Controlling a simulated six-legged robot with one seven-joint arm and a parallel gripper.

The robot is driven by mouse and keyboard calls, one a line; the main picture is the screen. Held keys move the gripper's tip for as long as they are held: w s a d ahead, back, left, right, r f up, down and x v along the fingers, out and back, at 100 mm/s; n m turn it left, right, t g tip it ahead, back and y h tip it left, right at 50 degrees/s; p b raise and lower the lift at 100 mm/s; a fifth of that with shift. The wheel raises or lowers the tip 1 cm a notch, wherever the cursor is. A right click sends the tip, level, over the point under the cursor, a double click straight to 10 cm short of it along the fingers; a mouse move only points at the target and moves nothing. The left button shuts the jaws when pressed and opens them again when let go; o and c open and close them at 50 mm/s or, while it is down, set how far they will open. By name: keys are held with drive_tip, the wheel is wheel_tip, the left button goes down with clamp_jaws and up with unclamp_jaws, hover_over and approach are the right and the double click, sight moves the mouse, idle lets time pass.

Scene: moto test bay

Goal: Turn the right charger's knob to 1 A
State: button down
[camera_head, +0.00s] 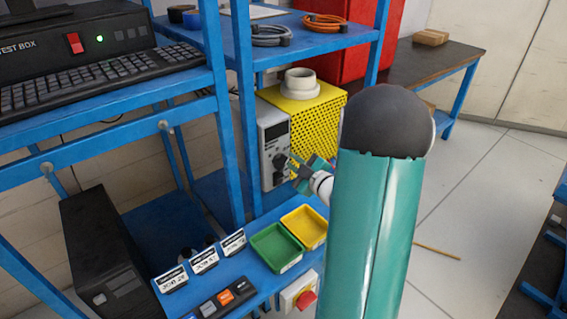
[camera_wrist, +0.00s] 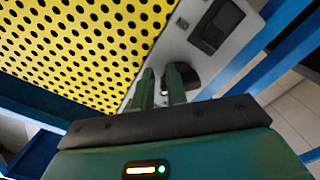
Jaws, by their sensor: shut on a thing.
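A grey charger (camera_head: 266,180) with a dark display stands upright against the yellow perforated box in the head view. Its face also shows in the wrist view (camera_wrist: 176,45), tilted, with the display (camera_wrist: 215,27) at the upper right. A dark round knob (camera_wrist: 189,74) lies below the display, partly hidden behind one green finger. My gripper (camera_head: 287,161) reaches the charger's front from the right. In the wrist view my gripper (camera_wrist: 161,72) has both fingers at the knob, closed on it. The knob's pointer and scale marks cannot be read.
The yellow perforated box (camera_head: 318,118) is close beside the charger. Blue shelf posts (camera_head: 240,100) stand to its left. Open floor lies at the right.

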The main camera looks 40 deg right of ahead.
sight(279, 151)
drive_tip(key=shift+w+a+r+n+t+y, duration=0.15)
drive_tip(key=shift+w+a+r+n+y, duration=0.15)
drive_tip(key=shift+a+r, duration=0.3)
drive_tip(key=shift+w+a+r+n+t+y, duration=0.1)
drive_tip(key=shift+w+a+r+t+y, duration=0.1)
drive_tip(key=shift+w+a+r, duration=0.3)
drive_tip(key=shift+s+a+r, duration=0.2)
drive_tip(key=shift+s+r, duration=0.1)
drive_tip(key=shift+s, duration=0.05)
drive_tip(key=shift+w+f, duration=0.1)
drive_tip(key=shift+d+f, duration=0.35)
drive_tip(key=shift+d, duration=0.2)
drive_tip(key=shift+h, duration=0.3)
drive_tip(key=s, duration=0.5)
drive_tip(key=shift+d+f, duration=0.3)
drive_tip(key=shift+f, duration=0.05)
drive_tip(key=s, duration=0.3)
